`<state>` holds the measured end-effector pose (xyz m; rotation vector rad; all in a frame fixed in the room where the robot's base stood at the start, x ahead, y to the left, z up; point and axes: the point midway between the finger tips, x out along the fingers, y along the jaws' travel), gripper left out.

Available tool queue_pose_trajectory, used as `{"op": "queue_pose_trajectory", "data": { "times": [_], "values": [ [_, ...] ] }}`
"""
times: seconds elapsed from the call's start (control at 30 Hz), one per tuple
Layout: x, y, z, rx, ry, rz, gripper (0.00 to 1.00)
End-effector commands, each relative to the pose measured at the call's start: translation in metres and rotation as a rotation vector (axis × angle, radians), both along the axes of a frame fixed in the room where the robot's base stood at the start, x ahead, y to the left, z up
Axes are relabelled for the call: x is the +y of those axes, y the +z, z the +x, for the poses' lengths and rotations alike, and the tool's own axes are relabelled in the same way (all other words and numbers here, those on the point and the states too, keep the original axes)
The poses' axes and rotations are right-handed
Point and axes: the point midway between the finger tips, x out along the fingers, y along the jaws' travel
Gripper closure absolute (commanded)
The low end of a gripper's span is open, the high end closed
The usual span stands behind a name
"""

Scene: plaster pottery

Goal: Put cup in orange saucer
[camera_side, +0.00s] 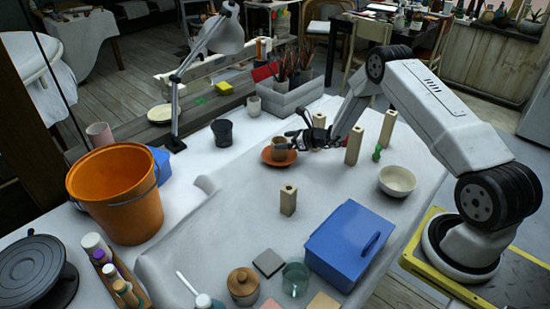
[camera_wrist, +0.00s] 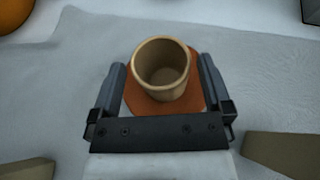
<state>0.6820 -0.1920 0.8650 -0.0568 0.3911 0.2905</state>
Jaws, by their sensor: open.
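A tan cup (camera_side: 278,144) stands upright on the orange saucer (camera_side: 268,158) near the middle of the table. In the wrist view the cup (camera_wrist: 162,70) sits over the saucer (camera_wrist: 141,101), whose rim shows around the cup's lower part. My gripper (camera_side: 296,139) is beside the cup on its right in the side view. In the wrist view my gripper (camera_wrist: 161,72) is open, with one finger on each side of the cup and visible gaps between fingers and cup. The cup's base contact is partly hidden by its own wall.
Wooden blocks (camera_side: 355,146) stand to the right of the saucer, with another block (camera_side: 288,200) in front. A white bowl (camera_side: 397,180) and a blue box (camera_side: 349,243) are farther right and front. The cloth left of the saucer is clear.

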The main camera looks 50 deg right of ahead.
Motion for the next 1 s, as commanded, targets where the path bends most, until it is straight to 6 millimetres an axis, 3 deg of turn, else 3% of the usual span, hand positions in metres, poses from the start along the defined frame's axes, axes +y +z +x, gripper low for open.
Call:
{"op": "queue_pose_trajectory", "data": {
  "times": [0.6,1.0],
  "values": [
    [-0.022,0.031,-0.071,0.0,-0.002,0.0,0.0],
    [-0.025,0.036,-0.082,-0.001,0.0,-0.001,0.0]
  ]
}}
